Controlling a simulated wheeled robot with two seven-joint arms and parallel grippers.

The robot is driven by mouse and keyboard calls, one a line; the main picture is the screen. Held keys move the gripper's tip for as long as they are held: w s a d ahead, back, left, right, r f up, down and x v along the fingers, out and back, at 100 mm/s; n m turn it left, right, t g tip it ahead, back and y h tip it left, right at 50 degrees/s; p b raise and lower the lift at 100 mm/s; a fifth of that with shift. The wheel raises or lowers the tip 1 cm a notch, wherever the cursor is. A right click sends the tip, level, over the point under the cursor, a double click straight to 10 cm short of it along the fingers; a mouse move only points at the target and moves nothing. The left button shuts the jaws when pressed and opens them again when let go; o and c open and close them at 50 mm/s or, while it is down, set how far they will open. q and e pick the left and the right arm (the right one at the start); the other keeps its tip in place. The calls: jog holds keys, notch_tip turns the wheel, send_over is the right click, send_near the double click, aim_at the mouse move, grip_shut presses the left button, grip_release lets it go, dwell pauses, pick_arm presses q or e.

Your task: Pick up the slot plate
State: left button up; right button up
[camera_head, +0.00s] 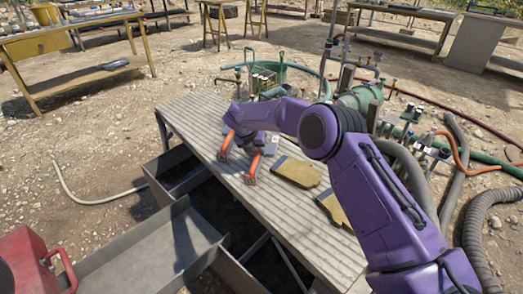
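My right gripper (237,167) has two orange fingers spread wide apart. It is low over the slatted metal table (205,118), near its left edge, and I see nothing clearly held between the fingers. I cannot make out a slot plate for certain. A small grey piece (272,144) lies just right of the gripper, partly hidden by my purple arm, and I cannot tell what it is. My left gripper is out of view.
Two tan gloves (297,172) lie on the table right of the gripper. Green pipes and valves (362,97) crowd the far right side. Grey metal troughs (150,250) stand along the table's left side. A red object (32,262) is at lower left.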

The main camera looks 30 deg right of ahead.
grip_shut()
dwell(1.1)
